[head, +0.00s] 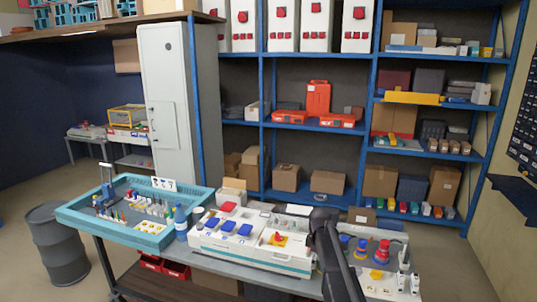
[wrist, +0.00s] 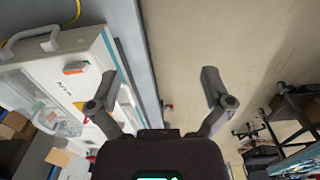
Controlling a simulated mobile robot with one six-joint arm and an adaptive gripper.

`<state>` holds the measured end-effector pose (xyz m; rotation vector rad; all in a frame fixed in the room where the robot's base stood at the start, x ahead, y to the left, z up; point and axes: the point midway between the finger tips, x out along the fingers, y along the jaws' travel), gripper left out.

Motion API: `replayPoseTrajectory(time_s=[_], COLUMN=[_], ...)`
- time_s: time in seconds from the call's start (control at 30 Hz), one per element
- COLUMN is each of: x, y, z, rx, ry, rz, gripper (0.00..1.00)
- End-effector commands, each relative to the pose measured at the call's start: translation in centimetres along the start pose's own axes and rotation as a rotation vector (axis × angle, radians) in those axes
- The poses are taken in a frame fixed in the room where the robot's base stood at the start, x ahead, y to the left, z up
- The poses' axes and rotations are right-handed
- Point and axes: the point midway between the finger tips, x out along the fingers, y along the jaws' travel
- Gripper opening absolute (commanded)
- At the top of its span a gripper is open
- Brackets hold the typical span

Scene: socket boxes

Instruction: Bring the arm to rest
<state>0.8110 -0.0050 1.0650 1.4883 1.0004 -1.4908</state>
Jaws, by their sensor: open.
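My gripper (wrist: 158,76) shows in the wrist view with its two dark fingers spread wide apart. Nothing is between them. Beyond the fingers are bare floor and, on the left, a white box with an orange-red switch (wrist: 76,68). In the head view my dark arm (head: 328,243) rises in front of the bench, right of the white socket box. I cannot make out the fingers there. The white socket box (head: 208,246) has blue socket covers, and beside it a section has a red knob on a yellow plate (head: 277,238).
A teal tray (head: 75,216) of small parts stands on the left of the bench, with a blue bottle (head: 181,224) beside it. Blue shelving (head: 372,90) stands behind.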

Motion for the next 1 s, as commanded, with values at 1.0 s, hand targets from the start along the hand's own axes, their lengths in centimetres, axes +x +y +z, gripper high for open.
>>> replayPoseTrajectory(time_s=[1.0], x=[8.7], y=[-23.0], z=[8.9], rx=[1.034], ry=[-0.001], rz=[0.001], gripper=[1.00])
